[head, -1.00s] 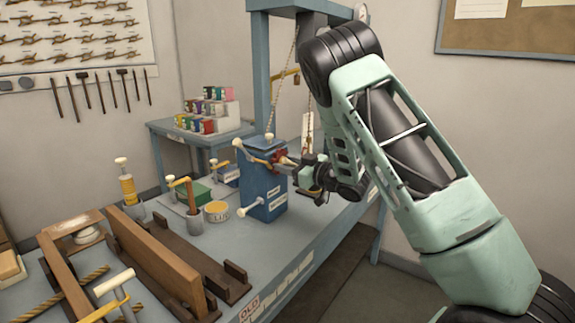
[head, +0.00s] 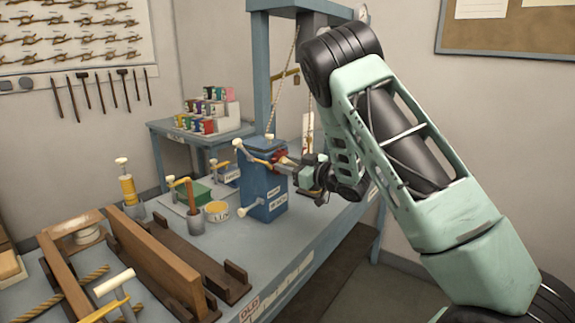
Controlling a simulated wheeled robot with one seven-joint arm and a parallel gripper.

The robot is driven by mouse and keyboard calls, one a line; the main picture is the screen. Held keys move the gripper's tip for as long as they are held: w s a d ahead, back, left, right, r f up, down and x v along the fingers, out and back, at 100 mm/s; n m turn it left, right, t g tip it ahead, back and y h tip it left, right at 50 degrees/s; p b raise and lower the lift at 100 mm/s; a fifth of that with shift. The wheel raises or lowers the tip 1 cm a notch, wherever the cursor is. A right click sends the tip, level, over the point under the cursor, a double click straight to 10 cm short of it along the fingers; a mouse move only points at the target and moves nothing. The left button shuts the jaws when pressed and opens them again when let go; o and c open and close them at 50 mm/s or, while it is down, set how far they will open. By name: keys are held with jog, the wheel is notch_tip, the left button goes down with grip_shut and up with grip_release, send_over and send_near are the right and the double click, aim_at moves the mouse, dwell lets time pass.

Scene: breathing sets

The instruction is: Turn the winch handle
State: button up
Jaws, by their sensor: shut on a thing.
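The exact contact is small and partly hidden by the gripper body.
A rack of coloured cups (head: 210,117) stands behind. A blue post (head: 262,80) rises behind the winch.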

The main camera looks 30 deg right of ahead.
jog(key=shift+f, duration=0.1)
jog(key=o, duration=1.1)
jog(key=shift+s, duration=0.1)
jog(key=b+v, duration=0.4)
jog(key=v, duration=1.3)
jog(key=shift+s, duration=0.15)
